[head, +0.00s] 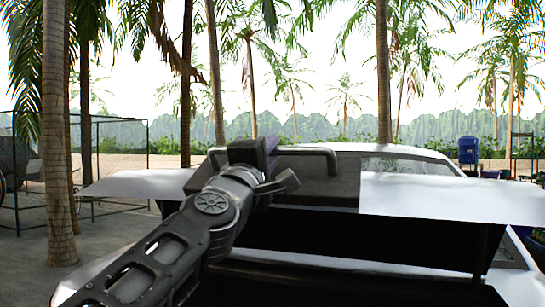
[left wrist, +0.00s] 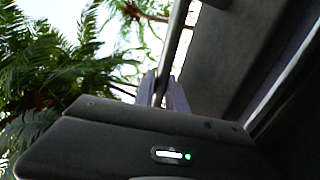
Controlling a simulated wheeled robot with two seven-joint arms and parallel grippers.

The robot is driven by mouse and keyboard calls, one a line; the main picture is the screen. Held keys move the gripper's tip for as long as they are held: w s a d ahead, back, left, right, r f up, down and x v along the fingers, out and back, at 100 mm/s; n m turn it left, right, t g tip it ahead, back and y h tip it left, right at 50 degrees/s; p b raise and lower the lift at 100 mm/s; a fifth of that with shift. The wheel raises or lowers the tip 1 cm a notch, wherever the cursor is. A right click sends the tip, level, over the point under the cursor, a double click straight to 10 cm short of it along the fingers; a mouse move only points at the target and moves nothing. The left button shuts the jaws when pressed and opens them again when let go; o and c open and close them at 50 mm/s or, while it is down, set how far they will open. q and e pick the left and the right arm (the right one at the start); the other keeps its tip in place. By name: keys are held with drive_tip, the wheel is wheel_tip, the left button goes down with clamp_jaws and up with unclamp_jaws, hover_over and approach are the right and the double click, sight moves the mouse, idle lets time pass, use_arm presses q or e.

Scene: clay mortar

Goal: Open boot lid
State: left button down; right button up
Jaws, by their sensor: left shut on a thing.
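The white boot lid (head: 440,195) of a car is raised, with a dark opening below its edge. A dark block (head: 318,188) sits on the lid and carries a grey bar handle (head: 325,153). My left gripper (head: 268,152) is at the left end of this handle. In the left wrist view, the fingers of my left gripper (left wrist: 163,86) are shut around the handle bar (left wrist: 179,38). The lid's dark underside (left wrist: 225,50) seems to fill the right of that view. My right gripper is not in view.
The white car roof and rear window (head: 400,165) lie behind the lid. A palm trunk (head: 57,130) and a wire cage frame (head: 115,150) stand at the left. A blue container (head: 468,149) stands at the far right. Paved ground (head: 110,235) is open at the left.

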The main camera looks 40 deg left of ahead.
use_arm(q)
drive_tip(key=shift+w, duration=0.1)
drive_tip(key=c, duration=1.4)
unclamp_jaws()
drive_tip(key=shift+f, duration=0.1)
drive_tip(key=v, duration=0.4)
drive_tip(key=b+v, duration=0.1)
drive_tip(key=v, duration=0.3)
drive_tip(key=shift+r, duration=0.3)
